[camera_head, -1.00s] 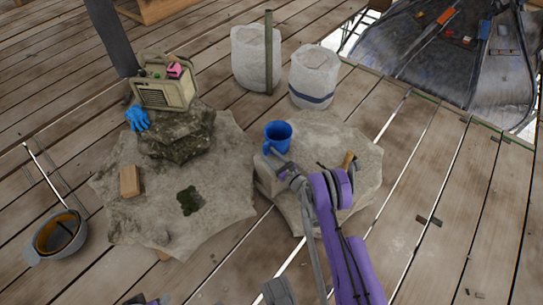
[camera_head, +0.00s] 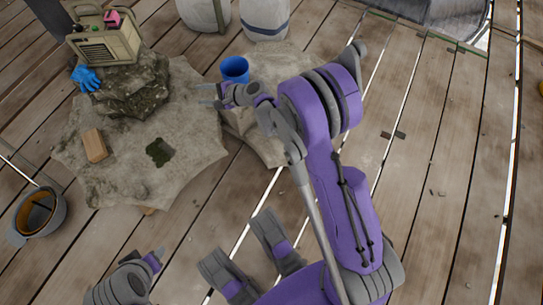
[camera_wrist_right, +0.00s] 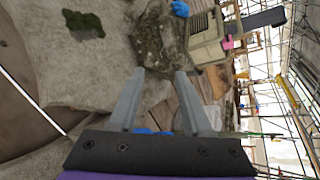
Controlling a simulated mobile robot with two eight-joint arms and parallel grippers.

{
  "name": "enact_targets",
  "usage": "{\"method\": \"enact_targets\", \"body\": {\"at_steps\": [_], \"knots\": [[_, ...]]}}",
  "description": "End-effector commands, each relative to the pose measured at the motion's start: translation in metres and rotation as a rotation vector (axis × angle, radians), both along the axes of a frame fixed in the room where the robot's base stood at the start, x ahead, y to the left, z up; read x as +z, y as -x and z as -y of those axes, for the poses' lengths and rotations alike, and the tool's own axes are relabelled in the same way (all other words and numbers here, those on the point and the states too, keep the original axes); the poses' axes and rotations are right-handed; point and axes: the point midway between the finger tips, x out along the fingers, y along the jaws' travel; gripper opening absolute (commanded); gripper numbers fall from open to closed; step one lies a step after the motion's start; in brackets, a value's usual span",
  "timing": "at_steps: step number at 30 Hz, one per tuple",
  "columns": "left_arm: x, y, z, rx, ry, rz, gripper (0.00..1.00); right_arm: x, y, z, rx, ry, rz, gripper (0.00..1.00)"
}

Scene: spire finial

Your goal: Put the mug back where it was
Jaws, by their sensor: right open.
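The blue mug (camera_head: 235,68) stands upright on the right-hand stone slab (camera_head: 292,62) in the head view. My right gripper (camera_head: 204,95) is just left of and nearer than the mug, its fingers pointing left, open and empty. It partly hides the lower part of the mug. In the right wrist view the open fingers (camera_wrist_right: 155,85) have nothing between their tips. A sliver of blue, probably the mug (camera_wrist_right: 150,131), shows at the gripper's base. Grey and purple parts of mine are at the bottom of the head view; the left gripper's jaws cannot be made out.
The left slab (camera_head: 195,150) holds a wooden block (camera_head: 94,146) and a dark moss patch (camera_head: 159,152). White sacks (camera_head: 265,18) stand behind. A bucket (camera_head: 40,212) is at left.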

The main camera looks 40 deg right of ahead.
Motion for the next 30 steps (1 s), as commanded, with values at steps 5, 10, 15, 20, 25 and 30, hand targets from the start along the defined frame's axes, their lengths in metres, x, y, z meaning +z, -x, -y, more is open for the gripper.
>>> {"method": "enact_targets", "body": {"at_steps": [5,10,15,20,25,30], "knots": [[0.0,0.0,0.0,0.0,0.0,0.0,0.5,0.043,0.066,-0.033,0.22,0.337,0.002,0.49],[0.0,0.0,0.0,0.0,0.0,0.0,0.5,0.065,0.142,-0.046,0.444,0.647,0.003,0.49],[0.0,0.0,0.0,0.0,0.0,0.0,0.5,0.074,0.224,-0.044,0.681,0.945,0.003,0.49],[0.0,0.0,0.0,0.0,0.0,0.0,0.5,0.071,0.298,-0.028,0.901,1.202,-0.004,0.49],[0.0,0.0,0.0,0.0,0.0,0.0,0.5,0.064,0.349,-0.01,1.074,1.39,-0.016,0.49],[0.0,0.0,0.0,0.0,0.0,0.0,0.5,0.06,0.368,0.0,1.146,1.467,-0.024,0.49]]}}
